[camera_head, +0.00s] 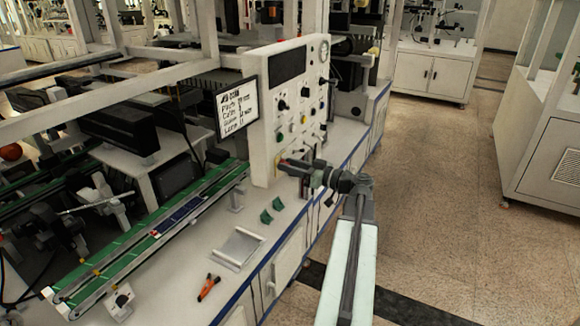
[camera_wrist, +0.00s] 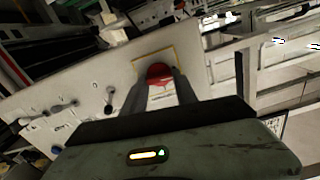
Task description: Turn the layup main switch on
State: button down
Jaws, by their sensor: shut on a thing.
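The layup main switch has a red knob (camera_wrist: 160,70) on a yellow-edged plate (camera_wrist: 141,67), set in the white control panel (camera_wrist: 90,85). In the head view the panel (camera_head: 265,120) stands upright on the bench, and the yellow plate (camera_head: 278,157) shows low on it. My gripper (camera_head: 284,162) reaches the panel there from the right. In the wrist view my gripper (camera_wrist: 160,82) has its two dark fingers on either side of the red knob, shut on it. The fingers hide the knob's sides, and I cannot tell its on or off setting.
Black knobs (camera_head: 282,105) and a gauge (camera_head: 323,51) are on the panel close by. A whiteboard sign (camera_head: 237,108) is at its left. The bench below holds green blocks (camera_head: 266,217), a metal tray (camera_head: 237,247) and an orange tool (camera_head: 208,287). The floor (camera_head: 440,190) at right is clear.

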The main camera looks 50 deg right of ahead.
jog(key=shift+d+f+m, duration=0.15)
jog(key=shift+m, duration=3.95)
jog(key=shift+d+f+m, duration=0.1)
jog(key=shift+m, duration=4)
jog(key=c, duration=1)
grip_release()
jog(key=shift+o, duration=0.2)
jog(key=v, duration=0.7)
jog(key=shift+s, duration=0.4)
